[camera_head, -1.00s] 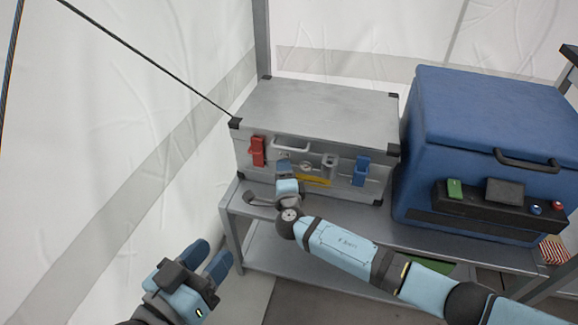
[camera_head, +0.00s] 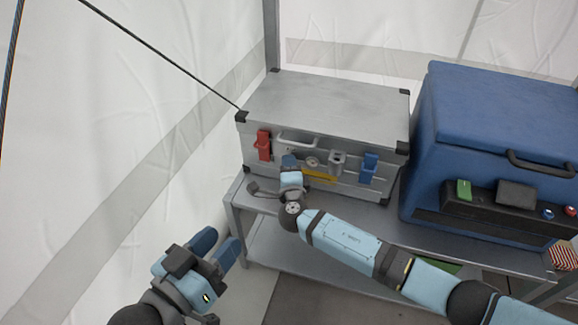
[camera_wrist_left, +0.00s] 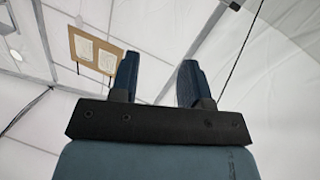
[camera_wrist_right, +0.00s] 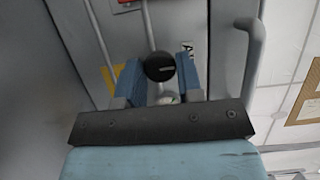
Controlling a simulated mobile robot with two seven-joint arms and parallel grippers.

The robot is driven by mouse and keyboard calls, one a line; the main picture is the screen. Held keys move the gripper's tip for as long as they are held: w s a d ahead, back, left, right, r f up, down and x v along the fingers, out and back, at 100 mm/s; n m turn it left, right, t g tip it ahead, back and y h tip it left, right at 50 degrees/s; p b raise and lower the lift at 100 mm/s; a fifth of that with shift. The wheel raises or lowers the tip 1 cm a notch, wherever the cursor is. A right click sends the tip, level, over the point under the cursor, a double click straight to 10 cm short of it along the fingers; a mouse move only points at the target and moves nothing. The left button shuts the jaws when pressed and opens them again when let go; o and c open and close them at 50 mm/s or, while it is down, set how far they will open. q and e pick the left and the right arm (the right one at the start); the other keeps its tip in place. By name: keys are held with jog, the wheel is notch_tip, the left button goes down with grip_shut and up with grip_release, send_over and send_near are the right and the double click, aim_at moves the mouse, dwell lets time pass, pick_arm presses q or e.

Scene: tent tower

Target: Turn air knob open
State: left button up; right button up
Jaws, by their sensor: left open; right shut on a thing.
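A round black knob (camera_wrist_right: 159,66), which I take to be the air knob, sits between the fingers of my right gripper (camera_wrist_right: 160,85) in the right wrist view. My right gripper (camera_head: 289,163) is shut on it at the front of the silver case (camera_head: 325,105). In the head view the knob is hidden by the gripper. Its angle is hard to read. A yellow label (camera_head: 320,174) lies just right of the gripper. My left gripper (camera_head: 220,246) is open and empty, low at the left, away from the case; its spread fingers (camera_wrist_left: 158,80) show in the left wrist view.
The case stands on a grey metal shelf (camera_head: 262,204), with a red latch (camera_head: 263,145) and a blue latch (camera_head: 368,168) on its front. A handle (camera_wrist_right: 255,65) is close beside my right gripper. A blue cooler box (camera_head: 490,120) stands at the right.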

pick_arm(q)
notch_tip(320, 180, up, 9)
jog(key=t+p, duration=0.4)
jog(key=p, duration=0.2)
jog(key=s+a+f+g+y+p, duration=0.1)
jog(key=a+f+g+y+p, duration=0.1)
jog(key=f+p, duration=0.3)
jog(key=s+a+f+n+g+y+p, duration=0.1)
jog(key=s+a+f+g+y+p, duration=0.1)
jog(key=a+f+g+p, duration=0.3)
jog(key=f+y+p, duration=0.1)
jog(key=p, duration=0.3)
jog(key=shift+f+g+y+p, duration=0.2)
jog(key=shift+g+y+p, duration=0.1)
jog(key=shift+p, duration=0.05)
pick_arm(e)
jog(key=n+g, duration=0.1)
jog(key=n, duration=0.1)
jog(key=r+n+g+h, duration=0.1)
jog(key=n, duration=0.2)
jog(key=shift+w, duration=0.15)
pick_arm(q)
jog(key=shift+s+a+r+p, duration=0.1)
jog(key=shift+r+p, duration=0.05)
jog(key=shift+p, duration=0.2)
pick_arm(e)
jog(key=shift+f+n, duration=0.1)
jog(key=shift+n, duration=0.2)
jog(key=shift+f+g, duration=0.15)
jog(key=shift+g, duration=0.15)
